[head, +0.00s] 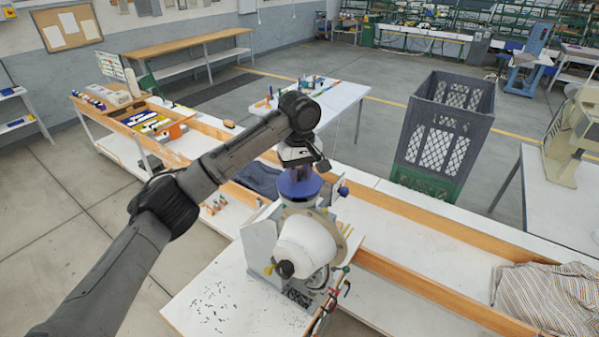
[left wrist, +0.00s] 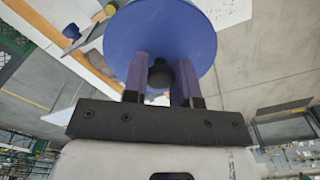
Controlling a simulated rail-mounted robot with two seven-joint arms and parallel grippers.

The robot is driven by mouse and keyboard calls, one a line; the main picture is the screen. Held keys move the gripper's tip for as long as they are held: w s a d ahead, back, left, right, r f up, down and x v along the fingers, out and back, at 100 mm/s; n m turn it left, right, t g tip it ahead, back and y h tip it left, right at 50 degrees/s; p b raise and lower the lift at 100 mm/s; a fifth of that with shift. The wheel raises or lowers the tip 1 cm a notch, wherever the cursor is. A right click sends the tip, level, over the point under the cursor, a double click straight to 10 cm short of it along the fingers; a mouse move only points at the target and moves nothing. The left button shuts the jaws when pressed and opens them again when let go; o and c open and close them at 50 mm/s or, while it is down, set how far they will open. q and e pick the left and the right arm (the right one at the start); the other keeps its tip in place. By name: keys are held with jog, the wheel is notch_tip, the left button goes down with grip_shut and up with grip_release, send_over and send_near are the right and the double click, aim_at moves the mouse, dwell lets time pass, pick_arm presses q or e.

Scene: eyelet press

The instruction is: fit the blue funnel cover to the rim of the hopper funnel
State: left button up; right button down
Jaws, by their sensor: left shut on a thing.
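The blue funnel cover (head: 299,188) is a round disc directly under my left gripper (head: 298,170) in the head view. In the left wrist view the cover (left wrist: 160,32) fills the upper middle. Its dark knob (left wrist: 160,74) sits between the two fingers of my left gripper (left wrist: 162,78), which is shut on it. In the head view a pale, round-sided part that looks like the hopper funnel (head: 297,205) shows just below the cover. The cover hides its rim, and I cannot tell whether the two touch. My right gripper is not in view.
The eyelet press, with a white rounded body (head: 305,243), stands on a white bench (head: 205,285). Small dark bits lie on the bench front. Dark cloth (head: 256,178) lies behind the press, striped cloth (head: 548,298) at right. A grey crate (head: 440,135) stands beyond the bench.

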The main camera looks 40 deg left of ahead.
aim_at(299, 172)
pick_arm(q)
jog(key=shift+f, duration=0.95)
dwell(2.3)
jog(key=o, duration=1)
jog(key=shift+r, duration=2.5)
